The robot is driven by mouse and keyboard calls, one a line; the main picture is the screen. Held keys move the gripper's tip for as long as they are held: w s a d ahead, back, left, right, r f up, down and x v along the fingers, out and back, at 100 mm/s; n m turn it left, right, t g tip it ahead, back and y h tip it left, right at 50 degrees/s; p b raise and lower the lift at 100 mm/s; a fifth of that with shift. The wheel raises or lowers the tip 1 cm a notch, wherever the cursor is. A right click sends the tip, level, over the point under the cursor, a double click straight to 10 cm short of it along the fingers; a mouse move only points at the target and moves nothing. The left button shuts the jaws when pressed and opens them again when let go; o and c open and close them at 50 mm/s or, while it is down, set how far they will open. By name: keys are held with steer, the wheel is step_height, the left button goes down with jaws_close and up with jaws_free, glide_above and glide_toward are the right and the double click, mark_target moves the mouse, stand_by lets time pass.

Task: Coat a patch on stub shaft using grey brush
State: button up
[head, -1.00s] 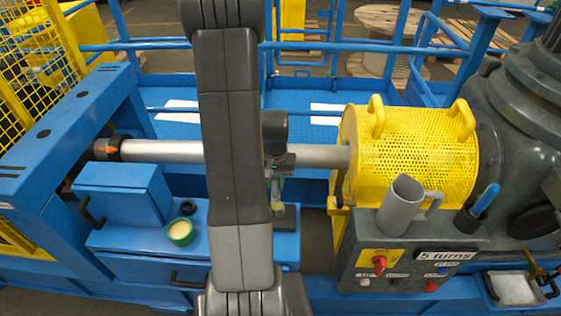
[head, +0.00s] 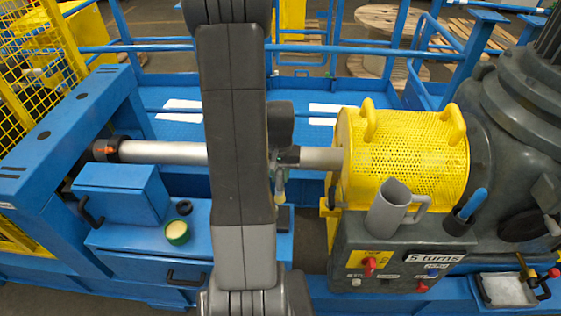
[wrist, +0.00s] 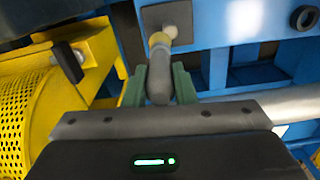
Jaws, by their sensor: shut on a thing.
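The stub shaft (head: 165,152) is a bare pale metal bar running across the head view, from a dark collar at the left to the yellow perforated guard (head: 400,158). My arm hides its middle. The shaft also shows at the right of the wrist view (wrist: 290,101). My gripper (wrist: 159,84) is shut on the grey brush (wrist: 159,86), its green fingers on either side of the grey handle. A cream part shows beyond the handle. In the head view the gripper is mostly hidden behind my arm, close to the shaft. I cannot tell whether the bristles touch it.
A green pot (head: 177,231) with pale contents stands on the blue base at left, near a blue box (head: 122,190). A grey jug (head: 392,206) and a blue-handled tool (head: 473,203) stand on the control box. Blue railings (head: 340,52) lie behind.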

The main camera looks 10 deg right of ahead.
mark_target(280, 169)
steer(key=shift+r+p, duration=1.05)
steer(key=shift+r, duration=0.85)
steer(key=shift+f, duration=0.1)
